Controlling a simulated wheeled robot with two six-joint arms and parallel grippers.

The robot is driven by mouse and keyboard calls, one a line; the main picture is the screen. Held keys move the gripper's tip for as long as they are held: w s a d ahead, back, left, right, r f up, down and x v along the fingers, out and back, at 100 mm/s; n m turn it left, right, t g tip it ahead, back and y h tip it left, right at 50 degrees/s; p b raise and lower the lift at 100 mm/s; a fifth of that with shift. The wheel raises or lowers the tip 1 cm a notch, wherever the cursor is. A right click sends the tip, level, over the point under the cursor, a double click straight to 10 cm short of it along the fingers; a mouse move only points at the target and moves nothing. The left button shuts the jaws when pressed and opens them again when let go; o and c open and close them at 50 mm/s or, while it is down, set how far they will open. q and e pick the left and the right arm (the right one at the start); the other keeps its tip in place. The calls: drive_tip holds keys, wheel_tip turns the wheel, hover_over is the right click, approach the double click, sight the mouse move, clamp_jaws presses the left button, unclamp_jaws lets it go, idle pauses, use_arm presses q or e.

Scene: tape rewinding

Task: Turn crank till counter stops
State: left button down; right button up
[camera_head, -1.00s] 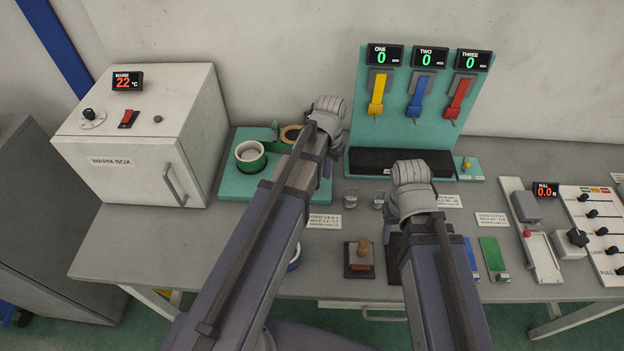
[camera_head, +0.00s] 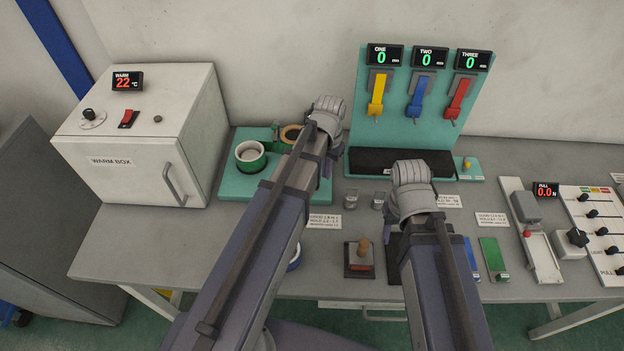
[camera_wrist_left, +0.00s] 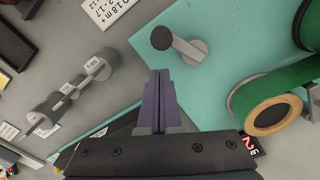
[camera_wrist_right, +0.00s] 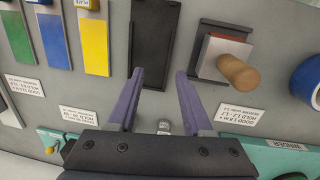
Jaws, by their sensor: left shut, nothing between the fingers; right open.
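The grey crank (camera_wrist_left: 185,47) with its dark round knob (camera_wrist_left: 162,38) stands on the teal winder base (camera_wrist_left: 220,65) in the left wrist view. My left gripper (camera_wrist_left: 160,72) is shut and empty, its tips just short of the crank and apart from it in that view. In the head view my left arm hides the crank; the winder base (camera_head: 234,187) shows beside it. A green tape roll with a tan ring (camera_wrist_left: 272,114) lies right of the fingers. A red-digit display (camera_wrist_left: 247,145) is mostly cut off by my gripper body. My right gripper (camera_wrist_right: 158,74) is open and empty above a black pad (camera_wrist_right: 153,35).
The warm box (camera_head: 140,140) stands left of the winder. A rack (camera_head: 405,125) with yellow, blue and red tabs stands at the back. A wooden-handled stamp (camera_wrist_right: 238,70) and a blue roll (camera_wrist_right: 308,80) are near my right gripper. The table's left front (camera_head: 150,245) is clear.

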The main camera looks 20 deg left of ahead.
use_arm(q)
drive_tip(key=shift+s, duration=0.2)
drive_tip(key=shift+s+a, duration=0.1)
drive_tip(key=shift+s, duration=0.75)
drive_tip(key=shift+s, duration=0.15)
drive_tip(key=shift+s+a, duration=0.25)
drive_tip(key=shift+s, duration=0.05)
idle(0.7)
drive_tip(key=shift+w+d, duration=0.15)
drive_tip(key=shift+w, duration=0.05)
idle(0.4)
